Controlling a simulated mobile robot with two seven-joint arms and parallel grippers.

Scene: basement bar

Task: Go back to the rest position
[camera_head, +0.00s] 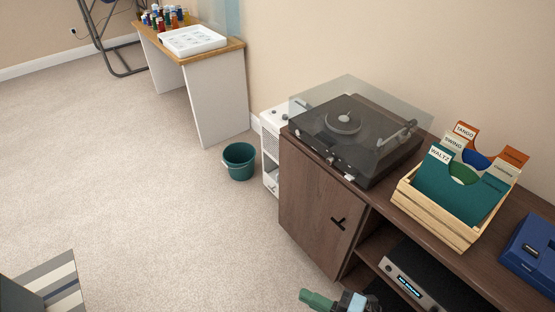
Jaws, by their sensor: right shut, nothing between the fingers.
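My right gripper (318,300) shows at the bottom edge, just right of the middle, with teal-green and black parts. It is shut and empty, in front of the lower part of the brown cabinet (308,207). Most of the right arm is cut off by the frame. My left gripper is not in view.
On the cabinet are a turntable (343,122) with a clear lid, a wooden crate (436,219) of record sleeves and a blue case (532,252). An audio unit (412,281) sits on an open shelf below. A green bucket (239,162) stands on the carpet near a desk (218,97). The carpet at left is largely clear.

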